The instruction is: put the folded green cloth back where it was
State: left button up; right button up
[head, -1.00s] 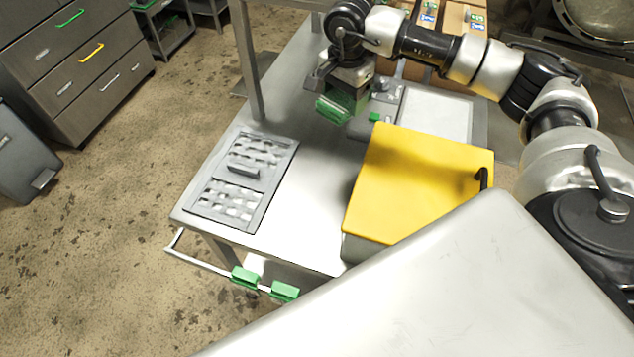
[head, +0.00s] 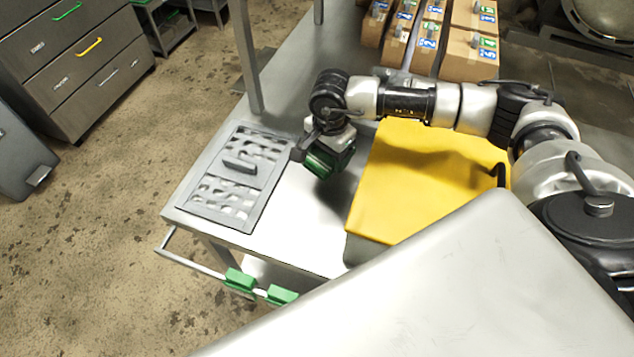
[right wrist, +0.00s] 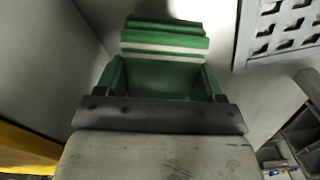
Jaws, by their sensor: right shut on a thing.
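The folded green cloth (right wrist: 165,42), with a pale band across it, shows at the fingertips of my right gripper (right wrist: 163,78) in the right wrist view. The gripper's green fingers are shut on it. In the head view my right gripper (head: 322,162) is above the steel table, between the slotted grey tray and the yellow-topped box. There the cloth is hard to tell from the green fingers. Two green pieces (head: 240,281) sit on the rail (head: 192,254) at the table's near end. My left gripper is not in view.
The slotted grey tray (head: 212,206) with a raised handle lies at the table's left edge. A yellow-topped box (head: 420,185) stands right of my gripper. Cardboard boxes (head: 468,55) are at the back. Bare table (head: 300,225) lies in front of the gripper.

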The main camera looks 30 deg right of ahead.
aim_at(317, 176)
jog(key=a+f, duration=0.1)
jog(key=s+a+f+p, duration=0.1)
jog(key=s+a+f, duration=0.1)
jog(key=a, duration=0.1)
jog(key=shift+s+a, duration=0.1)
jog(key=shift+s, duration=0.15)
jog(key=shift+s+a+f+p, duration=0.1)
jog(key=shift+f+p, duration=0.2)
jog(key=shift+p, duration=0.1)
notch_tip(317, 176, down, 3)
jog(key=shift+f+p, duration=0.15)
jog(key=shift+p, duration=0.4)
jog(key=shift+f, duration=0.25)
jog(key=o, duration=0.8)
jog(key=shift+r, duration=0.1)
